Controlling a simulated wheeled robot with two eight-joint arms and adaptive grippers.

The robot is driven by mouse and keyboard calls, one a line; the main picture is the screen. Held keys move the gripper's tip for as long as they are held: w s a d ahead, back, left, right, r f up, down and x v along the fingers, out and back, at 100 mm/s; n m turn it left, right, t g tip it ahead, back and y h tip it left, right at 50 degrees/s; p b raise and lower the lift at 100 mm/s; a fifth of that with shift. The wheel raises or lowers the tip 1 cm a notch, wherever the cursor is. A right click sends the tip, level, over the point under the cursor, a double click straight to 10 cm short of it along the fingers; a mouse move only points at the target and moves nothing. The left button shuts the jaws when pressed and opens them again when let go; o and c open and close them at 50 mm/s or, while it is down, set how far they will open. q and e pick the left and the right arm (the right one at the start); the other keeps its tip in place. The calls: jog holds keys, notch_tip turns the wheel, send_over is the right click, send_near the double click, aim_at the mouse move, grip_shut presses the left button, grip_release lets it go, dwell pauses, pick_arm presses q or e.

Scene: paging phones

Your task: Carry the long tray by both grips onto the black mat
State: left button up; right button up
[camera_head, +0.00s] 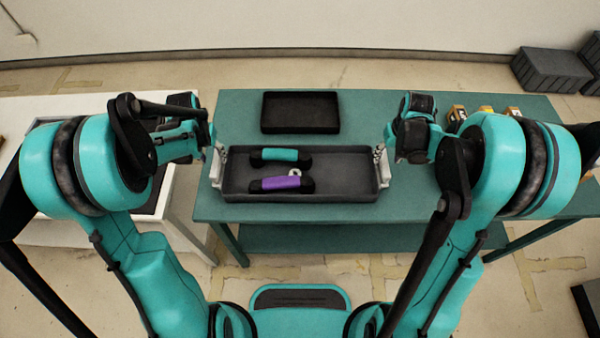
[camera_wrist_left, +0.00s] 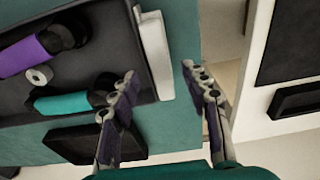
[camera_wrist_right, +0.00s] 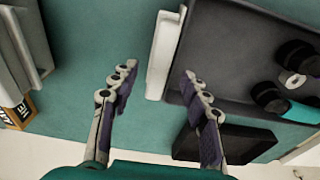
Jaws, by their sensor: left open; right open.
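The long dark grey tray (camera_head: 340,160) lies on the teal table, with a white grip at each end. It holds a teal handset (camera_head: 280,154), a purple handset (camera_head: 282,184) and a small white ring (camera_head: 295,172). My left gripper (camera_wrist_left: 163,80) is open at the left grip (camera_wrist_left: 156,55), its fingertips apart on either side of it in the left wrist view. My right gripper (camera_wrist_right: 158,75) is open at the right grip (camera_wrist_right: 164,50) in the same way. Neither is closed on a grip. The black mat (camera_wrist_left: 292,45) lies on the white table; my left arm partly hides it in the head view.
A black shallow tray (camera_head: 300,112) sits behind the long tray on the teal table (camera_head: 360,108). Small yellow-and-black boxes (camera_head: 486,110) stand at the back right. The white table (camera_head: 70,232) is to the left, with a gap between the tables.

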aim_at(215, 162)
pick_arm(q)
jog(key=shift+w+f, duration=0.2)
jog(key=shift+f, duration=0.9)
jog(key=shift+w+f, duration=0.15)
jog(key=shift+f, duration=0.95)
pick_arm(e)
jog(key=shift+w+f, duration=0.15)
jog(key=shift+f, duration=0.95)
jog(key=shift+w+f, duration=0.15)
jog(key=shift+f, duration=0.95)
pick_arm(q)
grip_shut()
pick_arm(e)
grip_shut()
